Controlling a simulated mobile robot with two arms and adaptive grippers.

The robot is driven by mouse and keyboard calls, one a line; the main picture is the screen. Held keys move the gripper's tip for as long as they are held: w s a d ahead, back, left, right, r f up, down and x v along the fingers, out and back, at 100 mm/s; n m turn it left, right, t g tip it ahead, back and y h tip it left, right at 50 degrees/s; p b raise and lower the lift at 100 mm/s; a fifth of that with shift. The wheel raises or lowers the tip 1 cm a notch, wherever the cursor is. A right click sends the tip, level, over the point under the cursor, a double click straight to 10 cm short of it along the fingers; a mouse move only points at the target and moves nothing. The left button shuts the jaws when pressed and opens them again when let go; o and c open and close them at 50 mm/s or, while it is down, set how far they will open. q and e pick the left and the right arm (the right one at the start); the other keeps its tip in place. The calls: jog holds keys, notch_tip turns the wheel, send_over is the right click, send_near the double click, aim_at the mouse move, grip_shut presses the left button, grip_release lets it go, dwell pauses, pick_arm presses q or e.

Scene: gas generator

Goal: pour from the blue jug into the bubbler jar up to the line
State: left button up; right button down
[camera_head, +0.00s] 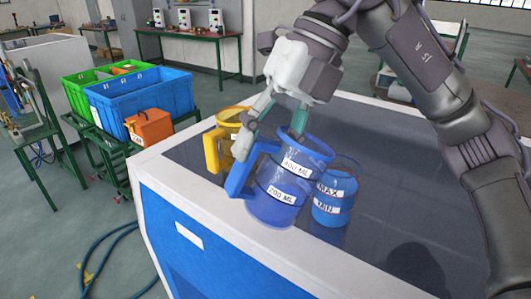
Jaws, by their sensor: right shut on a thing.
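The blue jug (283,206), a see-through measuring jug marked 400 ML and 200 ML, is upright at the counter's front part. I cannot tell whether it touches the counter. My right gripper (272,130) comes down from above and is shut on the jug at its handle side, with one finger by the handle (240,178) and the other at the rim. The bubbler jar (333,207), a small clear jar labelled MAX and MIN, stands just right of the jug and has blue in it; its exact level is hard to read. My left gripper is not in view.
A yellow jug (212,152) stands close behind and left of the blue jug. The dark counter top (385,190) is clear to the right. Blue (150,98) and green (85,84) crates and an orange box (150,127) are on a cart at left.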

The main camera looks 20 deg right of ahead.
jog(key=shift+a+r+h+p, duration=0.15)
jog(key=shift+r+h+p, duration=0.55)
jog(key=shift+p, duration=0.5)
jog(key=shift+a+r+h+p, duration=0.15)
jog(key=shift+r+h+p, duration=0.55)
jog(key=shift+p, duration=0.5)
jog(key=r+h+p, duration=0.1)
jog(key=p, duration=0.1)
jog(key=shift+r+t+h+p, duration=0.1)
jog(key=shift+t+h+p, duration=0.2)
jog(key=shift+r+h+p, duration=0.2)
jog(key=shift+h+p, duration=0.4)
jog(key=shift+p, duration=0.35)
